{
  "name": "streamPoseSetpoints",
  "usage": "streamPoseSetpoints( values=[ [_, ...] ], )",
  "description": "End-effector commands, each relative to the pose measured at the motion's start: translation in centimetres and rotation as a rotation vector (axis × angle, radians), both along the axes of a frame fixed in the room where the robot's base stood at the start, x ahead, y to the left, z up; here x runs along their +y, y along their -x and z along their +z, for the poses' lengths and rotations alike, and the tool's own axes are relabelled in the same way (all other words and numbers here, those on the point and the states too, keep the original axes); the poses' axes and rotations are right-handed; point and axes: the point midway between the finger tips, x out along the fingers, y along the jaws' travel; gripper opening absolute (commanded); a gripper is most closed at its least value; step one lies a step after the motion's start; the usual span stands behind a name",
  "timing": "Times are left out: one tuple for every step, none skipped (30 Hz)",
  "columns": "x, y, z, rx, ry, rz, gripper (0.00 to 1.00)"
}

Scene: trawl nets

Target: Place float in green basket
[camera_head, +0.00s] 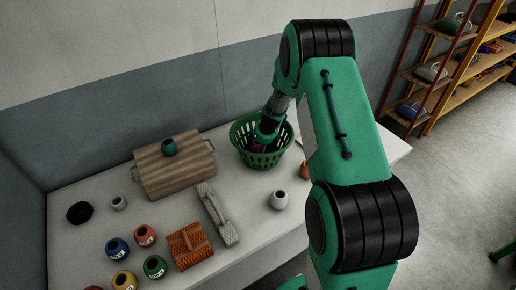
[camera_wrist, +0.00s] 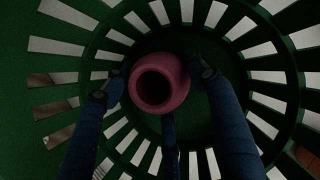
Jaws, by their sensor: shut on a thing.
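The green basket (camera_head: 240,131) stands on the table, and its slotted walls and floor (camera_wrist: 245,110) fill the wrist view. My gripper (camera_head: 261,143) reaches down inside the basket. In the wrist view, my gripper (camera_wrist: 157,80) has its fingers on both sides of a pink float (camera_wrist: 178,68) with a dark round opening and is shut on it. The float is inside the basket, close to its floor; I cannot tell whether it touches the floor. In the head view only a small patch of the float shows, behind my gripper and the basket wall.
A grey tool (camera_head: 218,214), an orange brush (camera_head: 188,244), a white float (camera_head: 279,200) and several coloured floats lie in front. Shelves (camera_head: 440,85) stand at the right.

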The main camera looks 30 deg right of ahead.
Motion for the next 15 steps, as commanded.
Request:
streamPoseSetpoints(
  values=[
    [-0.01, -0.01, 0.04, 0.0, 0.0, 0.0, 0.3],
    [0.0, 0.0, 0.04, 0.0, 0.0, 0.0, 0.3],
    [0.0, 0.0, 0.02, 0.0, 0.0, 0.0, 0.3],
    [0.0, 0.01, -0.04, 0.0, 0.0, 0.0, 0.3],
    [0.01, 0.01, -0.09, 0.0, 0.0, 0.0, 0.3],
    [0.01, 0.01, -0.2, 0.0, 0.0, -0.001, 0.3],
    [0.01, 0.02, -0.28, 0.0, 0.0, -0.001, 0.3],
    [0.01, 0.02, -0.27, 0.0, 0.0, -0.001, 0.61],
    [0.01, 0.01, -0.25, 0.0, 0.0, -0.001, 0.65],
    [0.01, 0.02, -0.25, 0.0, 0.0, -0.001, 0.65],
    [0.01, 0.01, -0.24, 0.0, 0.0, -0.001, 0.65],
    [0.01, 0.02, -0.25, 0.0, 0.0, -0.001, 0.65],
    [0.01, 0.01, -0.23, 0.0, 0.0, -0.001, 0.65],
    [0.01, 0.01, -0.23, 0.0, 0.0, -0.001, 0.65],
    [0.01, 0.01, -0.23, 0.0, 0.0, -0.001, 0.65]
  ],
)
